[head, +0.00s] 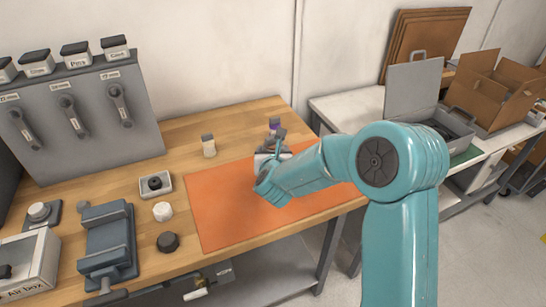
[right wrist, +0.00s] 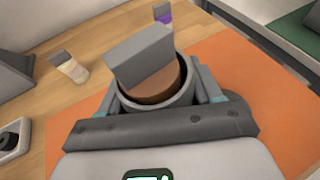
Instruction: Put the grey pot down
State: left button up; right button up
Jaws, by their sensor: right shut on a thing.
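The grey pot (right wrist: 188,88) is round, with brown contents and a grey flat plate standing up at its top. My right gripper (right wrist: 158,100) is shut around it, one finger on each side, in the right wrist view. In the head view my right gripper (head: 270,160) is over the far part of the orange mat (head: 230,215), and my arm hides most of the pot. I cannot tell whether the pot touches the mat. My left gripper is not in view.
A cream bottle (head: 209,148) and a purple-marked bottle (head: 273,125) stand behind the mat. A small tray with a black knob (head: 155,183), a white cap (head: 162,211), a dark cap (head: 168,242) and a grey vise (head: 108,245) are to the left. The mat's near left is clear.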

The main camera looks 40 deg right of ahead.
jog(key=shift+d+f, duration=0.1)
jog(key=shift+f, duration=0.7)
jog(key=shift+f+b, duration=0.1)
jog(key=shift+b, duration=0.2)
jog(key=o, duration=1.4)
